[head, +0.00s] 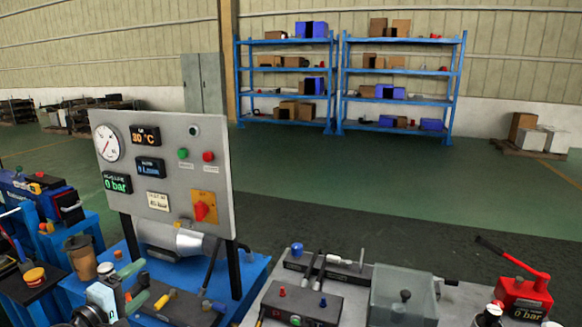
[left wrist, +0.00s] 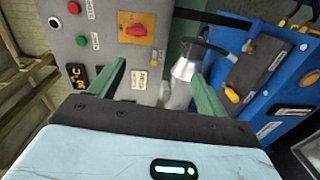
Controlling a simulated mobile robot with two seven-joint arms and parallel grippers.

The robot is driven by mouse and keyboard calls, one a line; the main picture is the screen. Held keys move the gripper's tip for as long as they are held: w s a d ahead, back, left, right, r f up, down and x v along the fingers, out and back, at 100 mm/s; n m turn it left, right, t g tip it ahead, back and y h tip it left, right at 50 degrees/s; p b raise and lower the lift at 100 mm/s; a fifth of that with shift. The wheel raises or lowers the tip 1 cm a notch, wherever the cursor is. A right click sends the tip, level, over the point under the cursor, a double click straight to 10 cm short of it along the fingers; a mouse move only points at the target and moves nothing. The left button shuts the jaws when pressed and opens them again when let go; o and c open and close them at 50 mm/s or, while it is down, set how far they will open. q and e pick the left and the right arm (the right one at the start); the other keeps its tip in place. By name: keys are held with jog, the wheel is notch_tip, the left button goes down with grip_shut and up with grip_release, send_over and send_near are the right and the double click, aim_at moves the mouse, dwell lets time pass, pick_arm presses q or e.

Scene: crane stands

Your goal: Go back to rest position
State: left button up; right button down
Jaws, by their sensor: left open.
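My left gripper (head: 140,283) is at the lower left of the head view, in front of the blue bench and below the grey control panel (head: 180,165). Its two green fingers stand apart with nothing between them. In the left wrist view the open fingers (left wrist: 160,72) point toward the panel (left wrist: 98,22) and a silver cylinder (left wrist: 187,68). The panel carries a dial, displays, a green and a red button and a red switch (head: 202,208) on a yellow plate. My right gripper does not show.
A blue bench (head: 255,275) holds the panel and cylinder close to my left gripper. Tools and a cup (head: 80,256) crowd the left. A grey table (head: 455,300) bears a clear box (head: 400,295) and a red device (head: 522,290). Open green floor (head: 400,190) lies behind, before blue shelves (head: 340,85).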

pick_arm(q)
jog(key=s+d+f+m+g+y, duration=0.15)
jog(key=s+d+f+m, duration=0.25)
jog(key=s+f, duration=0.55)
jog(key=s+d+f+m+g+y, duration=0.1)
jog(key=s+d+f+m+g, duration=0.35)
jog(key=f, duration=0.85)
jog(key=s+d+f+m, duration=0.2)
jog(key=s, duration=0.6)
jog(key=s+d+f+m+g, duration=0.1)
jog(key=s+d+f+m, duration=0.1)
jog(key=s, duration=0.7)
jog(key=s+d+f+m+y, duration=0.1)
jog(key=s+d+f+m, duration=0.1)
jog(key=s, duration=0.7)
jog(key=shift+d+f+m, duration=0.35)
jog(key=shift+d+f, duration=0.1)
jog(key=shift+f, duration=0.3)
